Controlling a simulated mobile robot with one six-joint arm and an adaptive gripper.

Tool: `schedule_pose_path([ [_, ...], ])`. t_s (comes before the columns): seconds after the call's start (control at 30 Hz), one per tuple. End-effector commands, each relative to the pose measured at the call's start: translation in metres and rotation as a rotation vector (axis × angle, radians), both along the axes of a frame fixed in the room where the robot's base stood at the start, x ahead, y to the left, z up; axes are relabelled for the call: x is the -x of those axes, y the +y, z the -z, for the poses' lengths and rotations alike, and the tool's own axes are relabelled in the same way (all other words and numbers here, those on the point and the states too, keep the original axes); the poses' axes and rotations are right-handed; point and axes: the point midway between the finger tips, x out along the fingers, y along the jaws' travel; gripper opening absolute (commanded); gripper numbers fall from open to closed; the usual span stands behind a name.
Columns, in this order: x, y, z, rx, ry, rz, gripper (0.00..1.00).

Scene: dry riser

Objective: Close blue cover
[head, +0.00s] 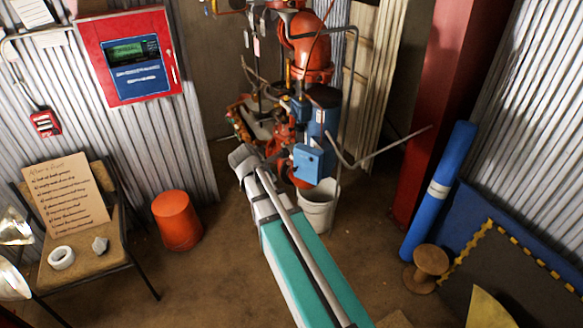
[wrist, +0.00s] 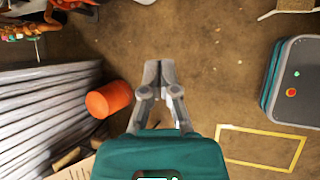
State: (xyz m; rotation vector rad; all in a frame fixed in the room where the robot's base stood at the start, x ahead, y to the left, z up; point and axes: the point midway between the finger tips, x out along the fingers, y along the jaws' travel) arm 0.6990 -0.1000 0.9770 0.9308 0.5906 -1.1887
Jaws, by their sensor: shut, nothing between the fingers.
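A blue box with a flat blue front face (head: 314,163) is mounted on the red riser pipework, in the middle of the head view. It looks like the blue cover, but I cannot tell whether it is open or shut. My teal arm reaches up from the bottom of the head view, its grey end left of the blue box. The fingers are hard to make out there. In the wrist view my gripper (wrist: 158,72) points over bare brown floor, fingers together and empty, apart from any object. The blue box is not clearly seen there.
A red wall cabinet with a blue panel (head: 137,71) hangs at left. An orange bucket (head: 177,221) stands on the floor, also in the wrist view (wrist: 109,99). A white bucket (head: 318,208) is under the pipework. A chair (head: 86,245) is at left, a blue roll (head: 439,190) at right.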

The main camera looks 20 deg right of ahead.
Motion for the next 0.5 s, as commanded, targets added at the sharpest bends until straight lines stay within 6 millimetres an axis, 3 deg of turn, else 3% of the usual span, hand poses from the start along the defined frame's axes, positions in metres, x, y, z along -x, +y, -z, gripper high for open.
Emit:
schedule_pose_path([
  [0.2, -0.033, -0.015, 0.0, 0.205, 0.115, -0.259, 0.0],
  [0.5, -0.049, -0.023, -0.005, 0.333, 0.199, -0.408, 0.0],
])
